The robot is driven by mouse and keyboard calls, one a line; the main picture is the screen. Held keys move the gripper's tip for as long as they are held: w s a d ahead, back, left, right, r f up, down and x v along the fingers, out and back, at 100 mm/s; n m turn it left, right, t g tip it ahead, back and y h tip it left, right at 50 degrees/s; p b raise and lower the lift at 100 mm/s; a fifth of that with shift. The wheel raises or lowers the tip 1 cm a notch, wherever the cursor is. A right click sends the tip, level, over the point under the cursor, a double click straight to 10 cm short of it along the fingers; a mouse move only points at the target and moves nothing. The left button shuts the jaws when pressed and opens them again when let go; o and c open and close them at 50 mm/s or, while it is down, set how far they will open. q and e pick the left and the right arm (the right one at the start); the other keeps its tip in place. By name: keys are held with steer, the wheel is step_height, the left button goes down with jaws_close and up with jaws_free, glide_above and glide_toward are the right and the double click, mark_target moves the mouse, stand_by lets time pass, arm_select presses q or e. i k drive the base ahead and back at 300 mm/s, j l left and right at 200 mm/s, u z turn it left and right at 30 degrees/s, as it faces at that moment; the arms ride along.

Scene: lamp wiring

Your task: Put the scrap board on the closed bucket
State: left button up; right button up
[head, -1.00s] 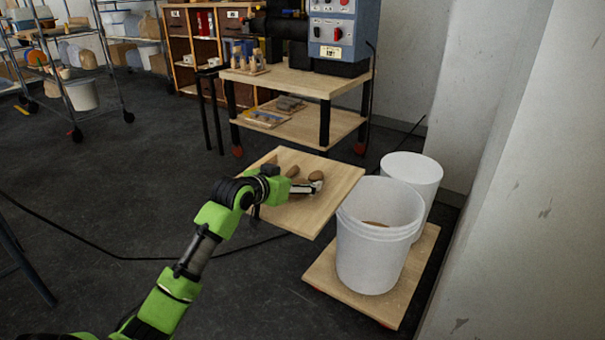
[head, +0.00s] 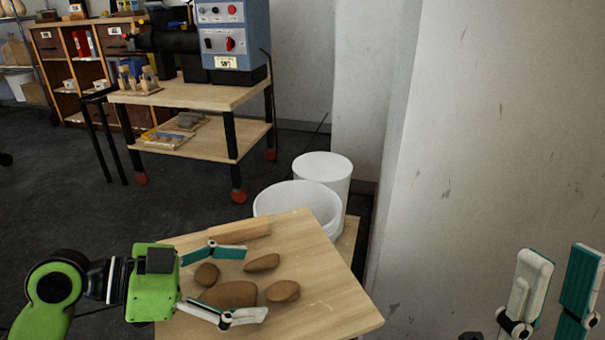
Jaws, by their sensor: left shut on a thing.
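The scrap board (head: 330,306) is a pale wooden board with several brown lumps (head: 282,291) and a small wood strip (head: 238,232) on it. It is in the lower middle of the head view. The closed bucket (head: 322,164) is white with a flat lid and stands beyond the board, upright. The board is apart from the lid. My right gripper (head: 560,262) is at the lower right, its fingers apart and nothing between them.
An open white bucket (head: 292,194) stands in front of the closed one, partly hidden by the board. Both stand by a wooden base (head: 348,240). A wall (head: 480,150) rises close on the right. A machine cart (head: 190,95) stands behind, left.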

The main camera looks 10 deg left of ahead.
mark_target(319, 158)
steer(key=i+j, duration=0.25)
steer(key=j, duration=0.3)
steer(key=i+j, duration=0.25)
steer(key=j, duration=0.25)
steer(key=i+j, duration=0.25)
steer(key=j, duration=0.3)
steer(key=i+j, duration=0.25)
steer(key=j, duration=0.25)
steer(key=i+j+z, duration=0.1)
steer(key=i+j, duration=0.15)
steer(key=j, duration=0.3)
steer(key=i+j, duration=0.25)
steer(key=j, duration=0.3)
steer(key=i+j, duration=0.2)
steer(key=j, duration=0.3)
steer(key=i+j, duration=0.25)
steer(key=j, duration=0.3)
steer(key=z, duration=0.45)
steer(key=j+z, duration=0.1)
steer(key=z, duration=0.4)
steer(key=j+z, duration=0.1)
steer(key=z, duration=0.8)
steer(key=j+z, duration=0.15)
steer(key=z, duration=0.3)
